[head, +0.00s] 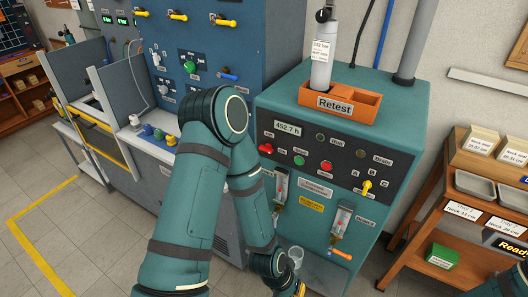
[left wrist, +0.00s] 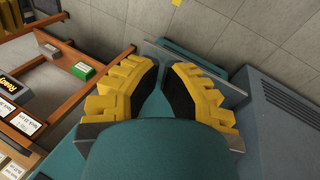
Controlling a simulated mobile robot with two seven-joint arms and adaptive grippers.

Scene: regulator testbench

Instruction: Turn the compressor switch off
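The compressor (head: 345,152) is a teal cabinet with a dark control panel. A red knob-like switch (head: 266,149) sits at the panel's left, under the 452.7 h display (head: 288,128). Its small labels and exact setting are too small to tell. A green button (head: 299,161) and a red button (head: 326,167) are to its right, with a yellow selector (head: 367,187) farther right. My left arm passes close in front of the panel's left side. My left gripper (left wrist: 163,67) is open and empty, low beside the compressor. My right gripper is at most a sliver at the right edge.
An orange tray (head: 366,107) marked Retest holds a grey cylinder (head: 322,58) on top of the compressor. A blue test bench (head: 215,52) stands to the left. A wooden shelf (head: 455,180) with boxes and trays stands at right.

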